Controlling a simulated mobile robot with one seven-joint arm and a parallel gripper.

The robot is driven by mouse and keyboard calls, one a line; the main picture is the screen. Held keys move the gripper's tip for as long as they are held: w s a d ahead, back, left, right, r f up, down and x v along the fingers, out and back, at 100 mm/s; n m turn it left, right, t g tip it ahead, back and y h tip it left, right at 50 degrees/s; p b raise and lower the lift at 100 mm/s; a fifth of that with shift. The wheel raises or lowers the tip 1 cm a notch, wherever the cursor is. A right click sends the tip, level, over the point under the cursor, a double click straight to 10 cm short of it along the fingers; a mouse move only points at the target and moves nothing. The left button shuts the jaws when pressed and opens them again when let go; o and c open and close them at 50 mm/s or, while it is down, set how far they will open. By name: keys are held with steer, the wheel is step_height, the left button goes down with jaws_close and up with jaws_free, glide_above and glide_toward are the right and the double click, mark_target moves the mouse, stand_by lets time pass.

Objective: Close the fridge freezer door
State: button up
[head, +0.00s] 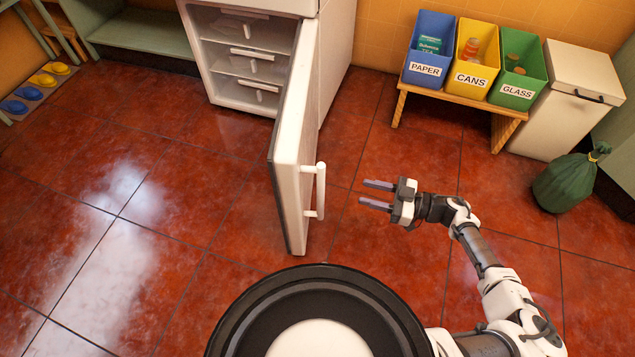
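The white fridge freezer (335,65) stands at the top middle of the head view. Its lower freezer door (297,145) is swung wide open toward me, hinged on the right side. Freezer drawers (250,65) show inside the compartment. The door's white vertical handle (320,190) is on its right-hand outer face, near its free edge. My gripper (372,194) is to the right of the handle, apart from it. Its two fingers point left and are spread with nothing between them.
Paper, cans and glass bins (472,75) stand on a wooden bench (448,103) at the upper right. A white bin (570,100) and a green bag (567,183) are beside them. The red tiled floor left of the door is clear.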

mark_target(321, 182)
steer(key=p+x, duration=0.1)
steer(key=x, duration=1.2)
steer(key=shift+a, duration=0.15)
jaws_close()
